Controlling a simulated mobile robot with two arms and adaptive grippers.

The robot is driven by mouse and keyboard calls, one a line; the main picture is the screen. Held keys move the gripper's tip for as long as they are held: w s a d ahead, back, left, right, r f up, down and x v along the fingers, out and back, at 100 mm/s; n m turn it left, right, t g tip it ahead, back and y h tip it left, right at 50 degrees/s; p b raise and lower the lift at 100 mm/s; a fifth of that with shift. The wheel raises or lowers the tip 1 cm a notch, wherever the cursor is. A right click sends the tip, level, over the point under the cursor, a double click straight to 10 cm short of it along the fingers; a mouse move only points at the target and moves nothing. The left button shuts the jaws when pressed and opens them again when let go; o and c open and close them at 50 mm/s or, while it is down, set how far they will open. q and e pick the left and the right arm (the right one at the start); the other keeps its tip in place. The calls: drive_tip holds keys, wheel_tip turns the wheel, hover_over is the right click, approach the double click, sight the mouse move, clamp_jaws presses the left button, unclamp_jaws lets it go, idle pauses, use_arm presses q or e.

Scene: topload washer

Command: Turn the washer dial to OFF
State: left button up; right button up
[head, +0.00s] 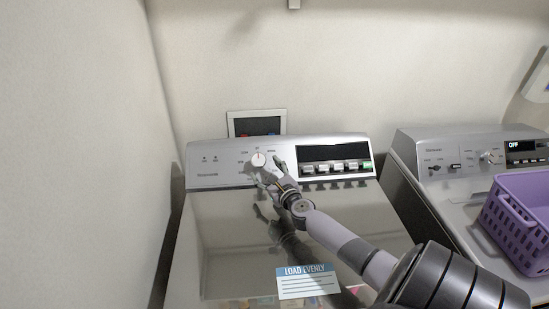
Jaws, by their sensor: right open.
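The washer (225,235) stands in front of me with its lid down. Its dial (258,159) is a round white knob on the silver control panel, with small labels around it too small to read. A thin red mark shows near the top of the dial. My right gripper (268,174) is open, with its fingers just below and to the right of the dial. I cannot tell whether a fingertip touches the knob. My left gripper is not in view.
A row of buttons (336,168) under a dark display lies right of the dial. A second machine (450,205) stands at the right, its display reading OFF, with a purple basket (519,222) on top. A "LOAD EVENLY" label (307,282) is on the lid. A wall is close on the left.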

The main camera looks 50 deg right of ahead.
drive_tip(key=v, duration=0.5)
drive_tip(key=shift+s+a, duration=0.15)
drive_tip(key=shift+s, duration=0.15)
idle(0.4)
